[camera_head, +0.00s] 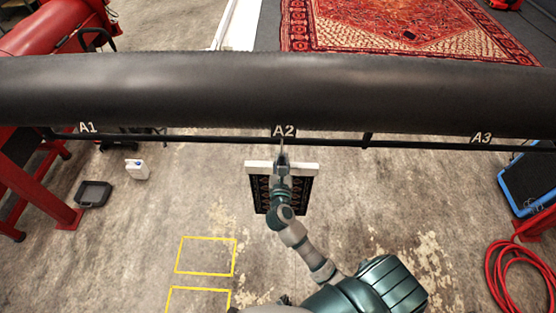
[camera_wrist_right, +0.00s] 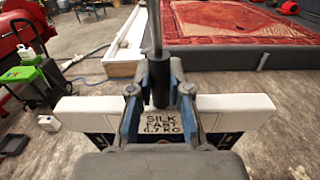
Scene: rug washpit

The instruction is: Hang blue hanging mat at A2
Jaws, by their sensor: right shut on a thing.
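The mat (camera_head: 305,194), dark with a patterned border, hangs upright below a white bar (camera_head: 256,167) under the A2 label (camera_head: 284,131). My right gripper (camera_head: 282,160) is shut at the middle of this bar. In the right wrist view its fingers (camera_wrist_right: 160,82) close around a dark upright stem above the white bar (camera_wrist_right: 242,104). A tag (camera_wrist_right: 165,125) there reads "SILK FAST 6.7 KG". A thin hook part rises to the dark rail (camera_head: 220,138) at A2. I cannot tell whether it rests on the rail. My left gripper is out of view.
A thick black roller (camera_head: 300,90) spans the view above the rail. Labels A1 (camera_head: 87,128) and A3 (camera_head: 482,138) mark its sides. A white jug (camera_head: 137,169), black tray (camera_head: 93,194) and red hose (camera_head: 520,275) lie on the floor. A red rug (camera_head: 400,35) lies beyond.

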